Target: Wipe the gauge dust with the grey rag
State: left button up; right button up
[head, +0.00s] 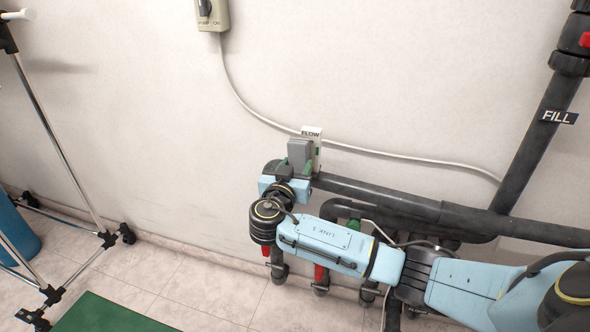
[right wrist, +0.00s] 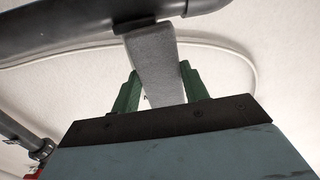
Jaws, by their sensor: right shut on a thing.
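My right gripper (head: 298,163) is at the wall by the black pipes, with its green fingers shut on the grey rag (head: 299,151). The rag looks like a grey block and stands up between the fingers. In the right wrist view the rag (right wrist: 153,55) reaches from between the fingers to the dark pipe. A white plate labelled FLOW (head: 312,132) shows just behind and above the rag. The gauge face and any dust on it are hidden behind the rag and gripper, and I cannot tell whether the rag touches it. My left gripper is not in view.
A black pipe (head: 375,191) runs right from the gripper, with red-handled valves below. A pipe labelled FILL (head: 541,140) rises at right. A cable (head: 400,155) runs along the wall from a switch box (head: 212,14). A metal rack (head: 62,150) stands left, beside a green mat (head: 105,315).

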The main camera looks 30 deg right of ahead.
jog(key=shift+w+d, duration=0.35)
jog(key=shift+d, duration=0.05)
jog(key=shift+s, duration=0.1)
